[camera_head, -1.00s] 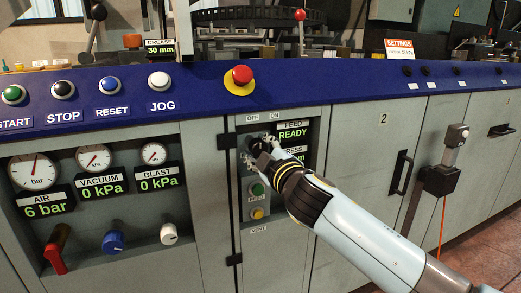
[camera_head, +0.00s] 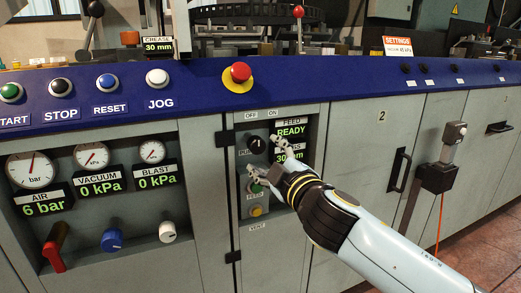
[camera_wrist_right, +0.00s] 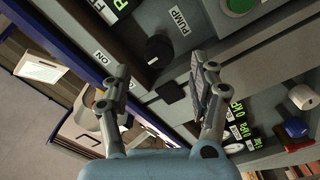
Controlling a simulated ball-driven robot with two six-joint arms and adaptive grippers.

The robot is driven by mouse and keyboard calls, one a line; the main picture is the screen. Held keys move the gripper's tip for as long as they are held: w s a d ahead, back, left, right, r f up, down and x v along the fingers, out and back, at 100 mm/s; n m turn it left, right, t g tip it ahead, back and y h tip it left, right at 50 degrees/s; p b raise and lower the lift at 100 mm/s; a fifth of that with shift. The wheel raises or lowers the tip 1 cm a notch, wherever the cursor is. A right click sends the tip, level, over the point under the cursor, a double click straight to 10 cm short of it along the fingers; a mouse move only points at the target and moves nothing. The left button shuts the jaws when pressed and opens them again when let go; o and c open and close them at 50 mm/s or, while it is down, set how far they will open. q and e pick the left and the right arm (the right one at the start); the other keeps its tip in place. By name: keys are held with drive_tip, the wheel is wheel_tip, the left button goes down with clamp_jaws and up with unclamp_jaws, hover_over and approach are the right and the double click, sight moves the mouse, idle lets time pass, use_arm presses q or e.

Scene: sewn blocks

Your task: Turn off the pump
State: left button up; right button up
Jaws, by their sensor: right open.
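The pump switch is a round black knob (camera_head: 256,145) on the grey panel, below the small OFF and ON labels. A faint pale mark shows on its face, but I cannot tell its setting for sure. In the right wrist view the knob (camera_wrist_right: 158,49) sits beside the PUMP label, ahead of the fingers. My right gripper (camera_head: 267,157) is open and empty, just below and right of the knob and apart from it. Its two fingers also show spread in the wrist view (camera_wrist_right: 162,76). My left gripper is in neither view.
Green (camera_head: 256,185) and yellow (camera_head: 256,211) buttons sit below the knob, close to the gripper. A red emergency button (camera_head: 240,73) is above on the blue ledge. FEED READY displays (camera_head: 292,131) are at the right. Gauges and a red lever (camera_head: 55,247) are at the left.

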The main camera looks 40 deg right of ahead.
drive_tip(key=v, duration=0.6)
drive_tip(key=shift+s, duration=0.1)
